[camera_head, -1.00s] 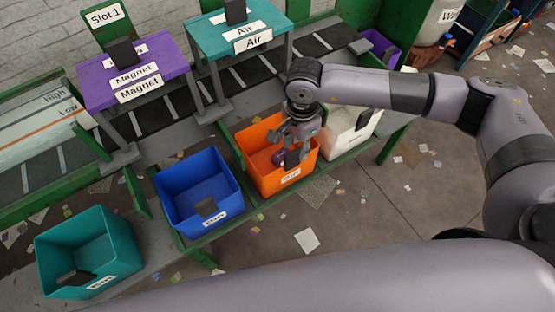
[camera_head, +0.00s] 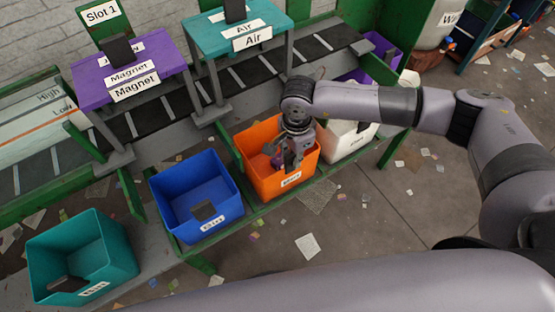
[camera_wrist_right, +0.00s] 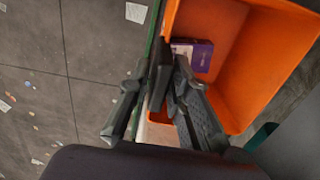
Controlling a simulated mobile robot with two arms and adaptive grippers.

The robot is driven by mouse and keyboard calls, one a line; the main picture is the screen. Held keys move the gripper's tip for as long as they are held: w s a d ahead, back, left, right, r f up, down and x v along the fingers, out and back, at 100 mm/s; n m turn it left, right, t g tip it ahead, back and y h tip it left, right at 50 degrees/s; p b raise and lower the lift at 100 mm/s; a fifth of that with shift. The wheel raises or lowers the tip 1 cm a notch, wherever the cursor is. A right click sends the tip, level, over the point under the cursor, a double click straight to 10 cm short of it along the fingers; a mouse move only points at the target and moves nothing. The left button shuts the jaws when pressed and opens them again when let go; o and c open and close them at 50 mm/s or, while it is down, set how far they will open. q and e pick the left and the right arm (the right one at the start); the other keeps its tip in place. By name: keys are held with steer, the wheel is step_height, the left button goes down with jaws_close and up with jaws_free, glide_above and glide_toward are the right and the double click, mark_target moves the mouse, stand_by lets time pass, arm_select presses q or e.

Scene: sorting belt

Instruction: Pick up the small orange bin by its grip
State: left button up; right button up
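The small orange bin (camera_head: 262,177) stands on the green rack between the blue and white bins, with a white label on its front. It also shows in the wrist view (camera_wrist_right: 262,62). Its dark grip (camera_wrist_right: 159,76) sits at the bin's near wall. My right gripper (camera_head: 291,163) reaches down over that wall. In the wrist view my right gripper (camera_wrist_right: 160,88) has its fingers apart, one on each side of the grip; whether they touch it is unclear. A purple-and-white box (camera_wrist_right: 193,54) lies inside the bin. My left gripper is not in view.
A blue bin (camera_head: 172,205) stands left of the orange one, and a teal bin (camera_head: 60,245) farther left. A white bin (camera_head: 345,140) stands close on the right, under my right arm. The belt and label stands (camera_head: 130,84) lie behind. Scraps litter the floor.

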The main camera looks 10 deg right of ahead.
jaws_close()
steer(key=shift+r, duration=0.1)
stand_by(0.6)
